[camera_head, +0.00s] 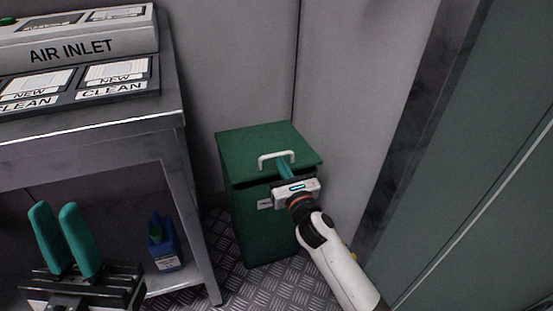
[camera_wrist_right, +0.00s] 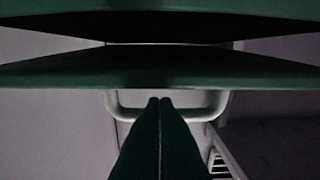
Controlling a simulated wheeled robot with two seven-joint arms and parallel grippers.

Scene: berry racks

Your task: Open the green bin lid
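The green bin (camera_head: 262,225) stands on the floor in the corner, its green lid (camera_head: 250,140) on top. A white U-shaped handle (camera_head: 270,155) sits on the lid near its front edge. A dark gap shows beneath the lid's front edge. My right gripper (camera_head: 281,162) is at the handle, its teal fingers over the lid's front. In the right wrist view the fingers (camera_wrist_right: 160,100) are together, their tips overlapping the handle (camera_wrist_right: 112,103); I cannot tell whether they touch it. My left gripper (camera_head: 55,208) is open and empty at lower left, away from the bin.
A metal table (camera_head: 150,125) stands left of the bin, with a box marked AIR INLET (camera_head: 75,45) and a dark labelled tray (camera_head: 85,105) on top. A blue bottle (camera_head: 165,245) stands on its lower shelf. Walls stand close behind and right of the bin.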

